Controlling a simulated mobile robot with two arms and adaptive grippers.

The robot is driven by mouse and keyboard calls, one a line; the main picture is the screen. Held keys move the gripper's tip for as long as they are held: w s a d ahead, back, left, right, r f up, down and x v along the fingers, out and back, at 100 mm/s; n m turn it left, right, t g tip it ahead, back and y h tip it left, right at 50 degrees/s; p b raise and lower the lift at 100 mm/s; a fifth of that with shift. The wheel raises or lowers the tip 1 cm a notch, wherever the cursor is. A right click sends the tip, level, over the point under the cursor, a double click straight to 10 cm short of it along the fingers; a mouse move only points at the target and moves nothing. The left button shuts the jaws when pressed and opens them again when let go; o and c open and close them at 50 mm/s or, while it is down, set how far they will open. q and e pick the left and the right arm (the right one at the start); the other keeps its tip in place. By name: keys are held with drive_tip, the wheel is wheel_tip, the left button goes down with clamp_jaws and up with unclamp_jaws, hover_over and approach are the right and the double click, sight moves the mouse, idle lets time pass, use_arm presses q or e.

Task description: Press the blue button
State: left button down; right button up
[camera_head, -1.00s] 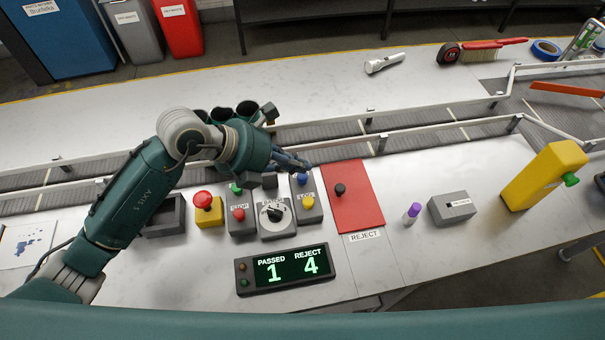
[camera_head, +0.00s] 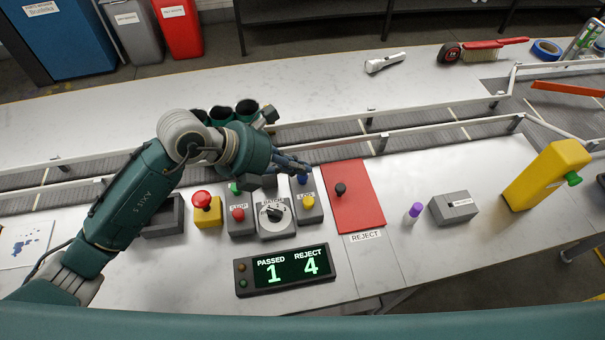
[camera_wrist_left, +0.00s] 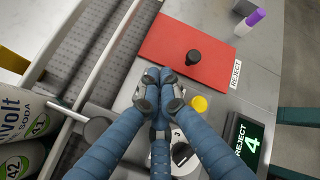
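The blue button (camera_head: 303,180) sits at the far end of a grey control box (camera_head: 308,215), behind a yellow button (camera_head: 307,202). My left gripper (camera_head: 306,168) reaches in from the left, its blue fingertips over or just behind the blue button. I cannot tell whether they touch it. In the left wrist view the fingers of my left gripper (camera_wrist_left: 160,76) are drawn together with nothing seen between them. They hide the blue button there, while the yellow button (camera_wrist_left: 199,103) shows beside them. My right gripper is not in view.
Left of the box stand a dial box (camera_head: 275,217), a box with a red button (camera_head: 238,214) and a red mushroom button (camera_head: 203,200). A red reject plate (camera_head: 360,205) with a black knob lies right. A counter display (camera_head: 285,270) is in front, the conveyor (camera_head: 430,130) behind.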

use_arm(q)
drive_tip(key=shift+f+b, duration=0.6)
drive_tip(key=shift+f, duration=0.2)
idle(0.4)
drive_tip(key=shift+r, duration=0.1)
drive_tip(key=shift+r+p, duration=0.95)
drive_tip(key=shift+r, duration=0.2)
drive_tip(key=shift+r+p, duration=1.8)
drive_tip(key=shift+r, duration=0.8)
drive_tip(key=shift+s+f, duration=0.1)
drive_tip(key=shift+f, duration=0.05)
